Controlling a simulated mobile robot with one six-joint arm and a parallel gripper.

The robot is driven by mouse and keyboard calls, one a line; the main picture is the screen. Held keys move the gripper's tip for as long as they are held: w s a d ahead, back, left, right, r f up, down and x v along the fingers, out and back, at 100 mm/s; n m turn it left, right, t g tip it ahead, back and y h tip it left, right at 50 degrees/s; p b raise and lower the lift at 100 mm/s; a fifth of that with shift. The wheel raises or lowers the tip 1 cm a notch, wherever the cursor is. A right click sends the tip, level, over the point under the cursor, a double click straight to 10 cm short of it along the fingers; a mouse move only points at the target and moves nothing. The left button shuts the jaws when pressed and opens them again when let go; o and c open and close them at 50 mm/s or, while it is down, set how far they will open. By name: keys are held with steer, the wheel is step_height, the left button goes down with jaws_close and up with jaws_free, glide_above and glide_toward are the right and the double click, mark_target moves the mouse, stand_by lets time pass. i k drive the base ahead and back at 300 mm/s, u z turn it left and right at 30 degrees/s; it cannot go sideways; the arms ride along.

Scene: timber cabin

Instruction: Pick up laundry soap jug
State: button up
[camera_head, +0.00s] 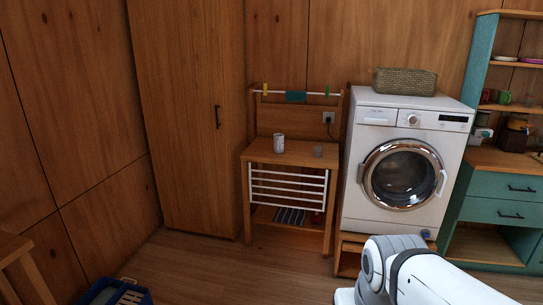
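I cannot pick out a laundry soap jug for certain. A small whitish upright container (279,143) stands on top of the wooden drying stand (262,154), left of its middle; its label and handle are too small to tell. A small dark reddish item (316,218), partly hidden, is on the stand's lower shelf. A small blue item (426,234) shows at the washing machine's foot. My white arm is at the bottom right, in front of the washer's base, and my gripper is not visible.
A washing machine (365,185) with a wicker basket (404,81) on top stands right of the stand. A small grey cup (318,151) is on the stand. A wardrobe (190,120) is left, teal drawers (500,186) right. A blue crate (130,297) is on the floor; the middle floor is clear.

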mark_target(278, 138)
steer(key=u, duration=0.3)
steer(key=i, duration=1.65)
steer(key=z, duration=0.25)
steer(key=i, duration=2)
steer(key=z, duration=0.45)
